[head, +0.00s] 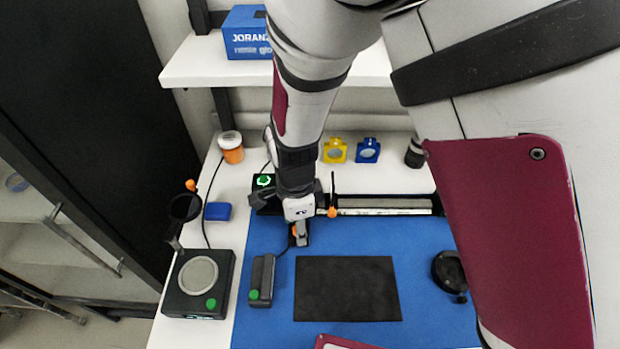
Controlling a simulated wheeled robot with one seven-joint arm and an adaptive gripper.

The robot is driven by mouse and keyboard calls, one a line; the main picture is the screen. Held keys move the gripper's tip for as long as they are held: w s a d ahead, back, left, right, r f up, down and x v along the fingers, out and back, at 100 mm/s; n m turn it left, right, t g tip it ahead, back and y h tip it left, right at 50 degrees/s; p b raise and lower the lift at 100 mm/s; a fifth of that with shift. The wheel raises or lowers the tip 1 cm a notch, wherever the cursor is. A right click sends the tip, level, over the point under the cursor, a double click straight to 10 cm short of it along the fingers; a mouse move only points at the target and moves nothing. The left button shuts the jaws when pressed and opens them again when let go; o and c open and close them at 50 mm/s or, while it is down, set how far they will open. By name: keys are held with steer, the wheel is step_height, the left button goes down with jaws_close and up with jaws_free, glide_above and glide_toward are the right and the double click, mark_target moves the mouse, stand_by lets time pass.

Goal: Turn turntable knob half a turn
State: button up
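My gripper (299,232) points down near the back edge of the blue mat, in front of a long dark rail. Its fingers are small and partly merged with a dark item below, so I cannot tell if they are open or touching anything. An orange knob (332,212) on a thin dark rod stands just right of my gripper, by the rail. A black box with a round grey disc (200,274) and a green dot sits at the lower left. I cannot tell for certain which part is the turntable knob; my arm hides part of the area.
The blue mat (430,235) carries a black pad (347,288), a small black device (262,279) with a green dot, and a round black item (450,272). Yellow (335,151) and blue (368,150) holders and an orange jar (231,147) stand behind. A white shelf (195,65) overhangs the back.

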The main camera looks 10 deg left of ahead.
jaws_close()
